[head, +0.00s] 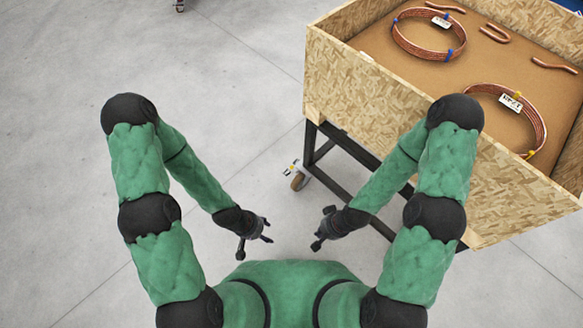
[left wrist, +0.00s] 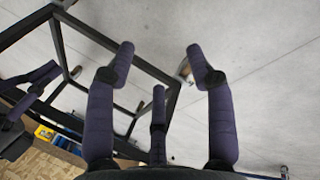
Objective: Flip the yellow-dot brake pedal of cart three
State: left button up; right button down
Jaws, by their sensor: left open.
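The cart (head: 365,105) is a chipboard box on a black frame at the right of the head view. No cart number is readable. At its near left corner is a caster (head: 298,181) with a small pale brake pedal carrying a yellow mark (head: 291,167). My left gripper (head: 262,238) is open and empty, below and left of this caster. In the left wrist view its spread fingers (left wrist: 160,65) face the floor and black frame (left wrist: 150,68); a brownish wheel (left wrist: 184,70) shows between them, partly hidden. My right gripper (head: 323,228) looks open and empty, below the caster.
The box holds copper tube coils (head: 430,36) and short bent pieces. The black lower rail (head: 345,190) runs close to my right forearm. Another caster (head: 180,5) shows at the top edge. The concrete floor (head: 230,100) left of the cart is clear.

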aim_at(293, 169)
jog(key=i+j, duration=0.2)
jog(key=j, duration=0.15)
jog(key=i+j+z, duration=0.15)
jog(key=j, duration=0.2)
jog(key=i+j, duration=0.25)
jog(key=i+j+z, duration=0.15)
jog(key=j, duration=0.3)
jog(key=i+j, duration=0.15)
jog(key=j, duration=0.25)
jog(key=i+j+z, duration=0.15)
jog(key=j, duration=0.25)
